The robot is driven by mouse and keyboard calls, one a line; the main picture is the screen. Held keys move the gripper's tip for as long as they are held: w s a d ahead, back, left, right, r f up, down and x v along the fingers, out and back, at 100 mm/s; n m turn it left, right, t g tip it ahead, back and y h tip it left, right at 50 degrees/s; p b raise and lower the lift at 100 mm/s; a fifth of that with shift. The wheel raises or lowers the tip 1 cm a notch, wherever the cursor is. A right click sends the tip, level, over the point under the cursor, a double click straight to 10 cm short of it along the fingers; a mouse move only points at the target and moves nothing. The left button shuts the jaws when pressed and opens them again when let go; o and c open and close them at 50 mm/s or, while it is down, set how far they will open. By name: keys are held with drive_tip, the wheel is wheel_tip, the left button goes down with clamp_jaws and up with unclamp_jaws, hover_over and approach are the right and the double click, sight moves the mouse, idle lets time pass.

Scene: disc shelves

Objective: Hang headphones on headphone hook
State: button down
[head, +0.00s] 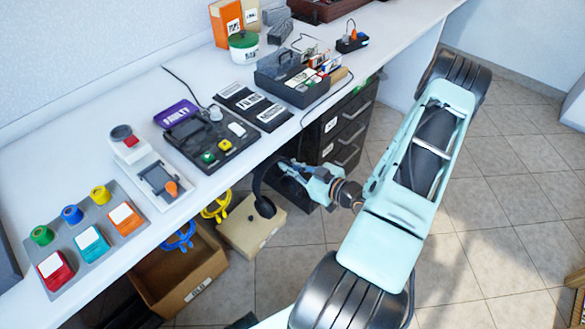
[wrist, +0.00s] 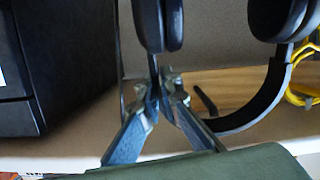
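The black headphones (head: 258,184) show below the table's front edge in the head view, in front of a beige box. In the wrist view one ear cup (wrist: 160,22) is at top centre and the other (wrist: 277,18) at top right, with the band (wrist: 255,110) curving below. My gripper (head: 284,168) is at the headphones, right of the band in the head view. In the wrist view its fingertips (wrist: 158,80) close around the band just below the nearer ear cup. I cannot tell whether the headphones touch the box. I cannot clearly make out the headphone hook.
A beige box (head: 245,232) and an open cardboard box (head: 190,292) are below the table edge. Yellow (head: 216,206) and blue (head: 180,238) looped items are nearby. A black drawer unit (head: 345,135) stands under the table (head: 125,95), close to my gripper.

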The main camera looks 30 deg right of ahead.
drive_tip(key=shift+b+x, duration=0.6)
drive_tip(key=shift+x, duration=1.55)
drive_tip(key=shift+r, duration=0.1)
